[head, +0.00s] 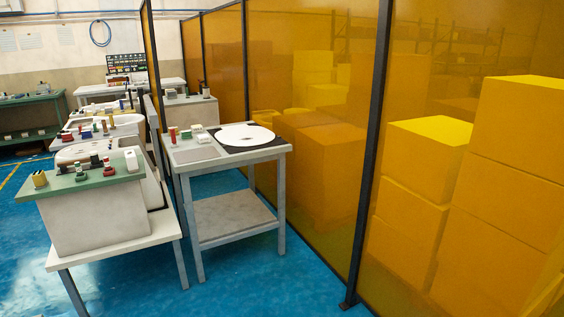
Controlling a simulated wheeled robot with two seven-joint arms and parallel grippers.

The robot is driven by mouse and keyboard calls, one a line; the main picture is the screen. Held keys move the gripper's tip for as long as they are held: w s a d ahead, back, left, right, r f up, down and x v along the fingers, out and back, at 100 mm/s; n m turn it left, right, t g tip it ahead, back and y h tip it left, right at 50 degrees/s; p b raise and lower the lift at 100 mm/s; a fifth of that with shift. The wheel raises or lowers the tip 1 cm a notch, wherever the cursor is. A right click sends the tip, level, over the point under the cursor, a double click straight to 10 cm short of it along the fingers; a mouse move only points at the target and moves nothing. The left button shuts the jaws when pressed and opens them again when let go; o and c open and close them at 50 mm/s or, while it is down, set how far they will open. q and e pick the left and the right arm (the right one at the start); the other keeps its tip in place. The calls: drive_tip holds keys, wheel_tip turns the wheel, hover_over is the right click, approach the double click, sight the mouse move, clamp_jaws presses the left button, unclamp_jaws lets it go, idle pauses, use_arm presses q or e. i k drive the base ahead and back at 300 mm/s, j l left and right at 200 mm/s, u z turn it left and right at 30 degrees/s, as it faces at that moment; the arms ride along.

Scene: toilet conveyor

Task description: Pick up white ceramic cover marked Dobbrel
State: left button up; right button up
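A round white disc-like cover (232,137) lies flat on a black mat (276,142) on a small grey table (222,163) in the middle of the head view. A small dark spot shows near its centre. Any name on it is too small to read, so I cannot tell whether it is marked Dobbrel. Neither of my grippers is in view.
A white workstation (92,214) with a green top holding small items stands at left. Blue floor (240,285) is clear in front.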

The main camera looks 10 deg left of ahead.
sight(132, 159)
drive_tip(key=i+j+u, duration=0.15)
drive_tip(key=i+u, duration=0.6)
drive_tip(key=i, duration=0.25)
drive_tip(key=i+l+u, duration=0.15)
drive_tip(key=i+u, duration=0.25)
drive_tip(key=i+z, duration=0.1)
drive_tip(key=i, duration=0.55)
drive_tip(key=i+z, duration=0.1)
drive_tip(key=i, duration=0.5)
drive_tip(key=i+j+z, duration=0.1)
drive_tip(key=i, duration=0.55)
drive_tip(key=j, duration=0.05)
